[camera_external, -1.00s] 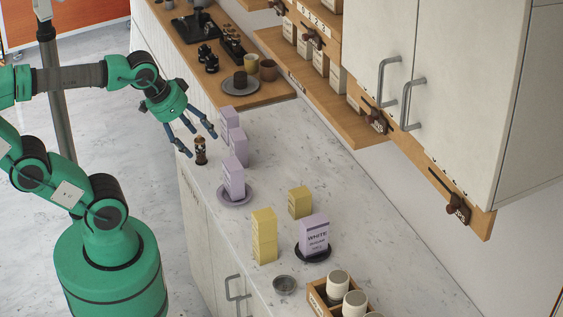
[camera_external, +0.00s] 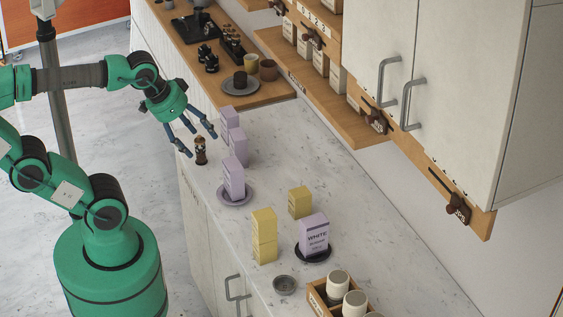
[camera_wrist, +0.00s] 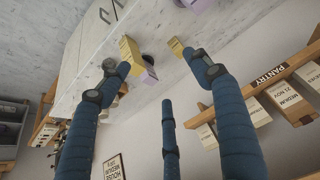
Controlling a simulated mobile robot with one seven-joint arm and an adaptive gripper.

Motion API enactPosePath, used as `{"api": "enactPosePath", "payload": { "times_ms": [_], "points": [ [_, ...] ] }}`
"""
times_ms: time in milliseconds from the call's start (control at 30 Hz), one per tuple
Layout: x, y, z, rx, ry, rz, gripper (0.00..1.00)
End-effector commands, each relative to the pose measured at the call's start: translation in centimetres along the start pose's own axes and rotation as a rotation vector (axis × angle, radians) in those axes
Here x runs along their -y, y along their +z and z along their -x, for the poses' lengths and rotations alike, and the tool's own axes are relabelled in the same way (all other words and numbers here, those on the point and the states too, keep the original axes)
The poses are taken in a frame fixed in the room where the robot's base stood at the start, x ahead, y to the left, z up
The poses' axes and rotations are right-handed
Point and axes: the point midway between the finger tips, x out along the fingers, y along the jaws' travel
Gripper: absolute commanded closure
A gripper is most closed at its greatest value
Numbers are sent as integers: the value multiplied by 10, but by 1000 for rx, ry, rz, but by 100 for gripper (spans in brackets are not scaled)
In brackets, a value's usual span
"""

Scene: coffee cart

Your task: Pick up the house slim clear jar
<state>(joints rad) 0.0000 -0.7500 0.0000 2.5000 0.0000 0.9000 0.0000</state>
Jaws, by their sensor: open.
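A slim jar (camera_external: 200,150) with dark brown contents and a dark top stands upright near the left edge of the counter in the outside view. Its label is too small to read. My gripper (camera_external: 201,142) is open, with its blue fingers spread around the upper part of the jar. I cannot tell if any finger touches it. In the wrist view my open gripper (camera_wrist: 155,75) shows three spread fingers, and I cannot make out the jar between them.
Lilac boxes (camera_external: 237,146) stand just right of my fingers; one is on a lilac plate (camera_external: 234,200). A wooden board (camera_external: 265,96) with cups lies behind.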

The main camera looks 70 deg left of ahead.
Motion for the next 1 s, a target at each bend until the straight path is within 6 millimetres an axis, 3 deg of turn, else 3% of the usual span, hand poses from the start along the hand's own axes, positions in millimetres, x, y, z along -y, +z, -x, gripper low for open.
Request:
{"api": "enactPosePath", "payload": {
  "times_ms": [367, 567, 767, 1000],
  "points": [
    [1, -1, 0, 1, -1, -1, 46],
    [9, -11, -5, 21, -13, -16, 46],
    [35, -36, -21, 73, -40, -60, 46],
    [90, -68, -56, 167, -64, -138, 46]
  ]
}}
